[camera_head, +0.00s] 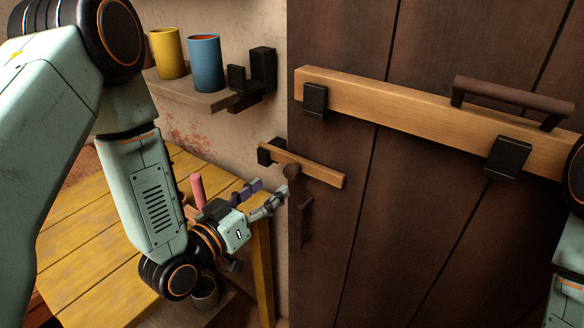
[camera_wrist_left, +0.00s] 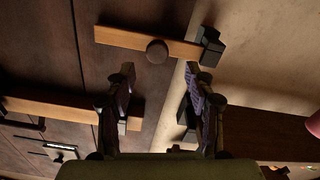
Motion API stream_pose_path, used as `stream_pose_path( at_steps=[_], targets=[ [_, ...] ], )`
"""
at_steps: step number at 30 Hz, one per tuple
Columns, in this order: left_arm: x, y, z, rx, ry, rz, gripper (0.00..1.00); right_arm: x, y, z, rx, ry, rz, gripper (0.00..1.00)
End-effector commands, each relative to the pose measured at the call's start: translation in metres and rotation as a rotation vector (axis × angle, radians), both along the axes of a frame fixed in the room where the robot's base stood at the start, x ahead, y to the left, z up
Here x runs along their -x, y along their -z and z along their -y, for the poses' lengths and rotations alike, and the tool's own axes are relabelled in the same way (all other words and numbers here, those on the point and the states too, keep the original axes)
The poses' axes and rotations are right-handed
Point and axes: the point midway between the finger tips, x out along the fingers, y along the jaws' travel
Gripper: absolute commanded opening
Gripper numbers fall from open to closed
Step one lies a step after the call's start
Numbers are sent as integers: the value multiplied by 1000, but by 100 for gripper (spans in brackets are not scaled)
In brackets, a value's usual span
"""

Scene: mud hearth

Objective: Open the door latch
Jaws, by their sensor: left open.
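The door latch (camera_head: 318,172) is a short light-wood bar with a round dark knob (camera_head: 293,171), lying nearly level across the edge of the brown plank door (camera_head: 345,240). Its left end sits at a black bracket (camera_head: 265,155) on the wall. In the left wrist view the latch (camera_wrist_left: 130,38) runs across the top, its right end at the bracket (camera_wrist_left: 212,50). My left gripper (camera_head: 270,194) is open and empty, just left of and below the knob; in the wrist view its fingers (camera_wrist_left: 160,80) point toward the knob, apart from it. My right gripper is out of view.
A long wooden bar (camera_head: 410,108) with a dark handle (camera_head: 512,97) crosses the door above, in black brackets. A dark pull (camera_head: 305,222) hangs below the latch. A shelf (camera_head: 190,95) holds a yellow cup (camera_head: 168,54) and a blue cup (camera_head: 206,64). A yellow table (camera_head: 95,235) stands left.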

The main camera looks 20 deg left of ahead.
Motion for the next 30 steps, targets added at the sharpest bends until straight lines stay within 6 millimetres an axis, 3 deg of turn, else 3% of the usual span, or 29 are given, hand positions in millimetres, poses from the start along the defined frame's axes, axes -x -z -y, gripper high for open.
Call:
stream_pose_path(
  at_steps=[5, 18, 30],
  targets=[
    [-7, -3, 2, 2, 0, 14, 54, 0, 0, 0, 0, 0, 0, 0],
    [-67, -2, 23, 2, 2, 12, 54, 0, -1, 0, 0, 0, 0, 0],
    [-77, -2, 26, 4, 1, 9, 54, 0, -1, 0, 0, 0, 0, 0]
  ],
)
